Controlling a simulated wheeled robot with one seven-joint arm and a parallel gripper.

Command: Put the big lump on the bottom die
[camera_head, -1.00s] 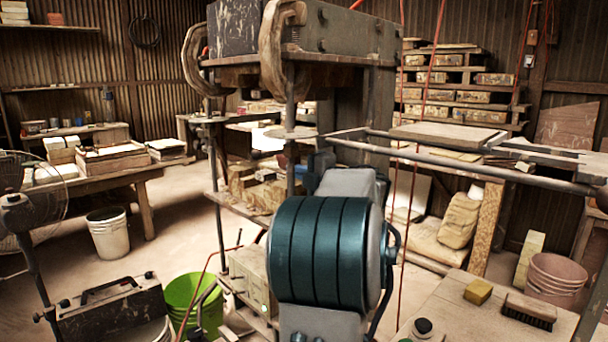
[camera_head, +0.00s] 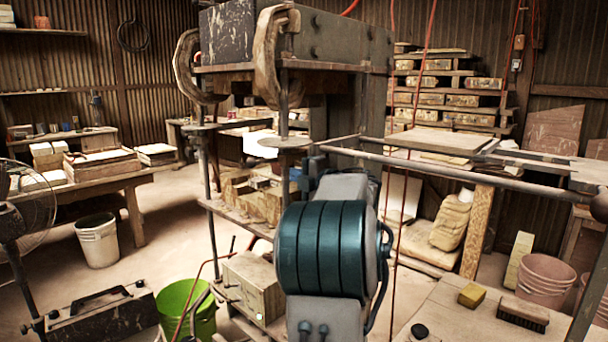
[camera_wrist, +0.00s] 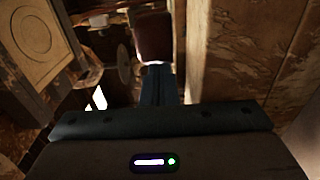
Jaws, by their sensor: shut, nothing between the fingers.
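My gripper (camera_wrist: 158,84) shows in the wrist view with its fingers together and nothing held between them. A dark reddish-brown block (camera_wrist: 153,36) lies just beyond the fingertips; I cannot tell whether it is the big lump or whether the fingers touch it. A square plate with a round raised ring (camera_wrist: 42,42) is at the upper left of the wrist view; I cannot tell whether it is the bottom die. In the head view, blocks (camera_head: 262,183) sit on the press's lower shelf. My teal arm link hides part of the press, and the fingertips cannot be made out there.
The press (camera_head: 330,35) has a heavy upper frame, upright rods and a round plate (camera_head: 287,142). A long metal bar (camera_head: 470,170) crosses to the right. A table (camera_head: 450,318) with a sponge (camera_head: 472,295) and brush (camera_head: 522,313) is front right. A green bucket (camera_head: 190,300) stands lower left.

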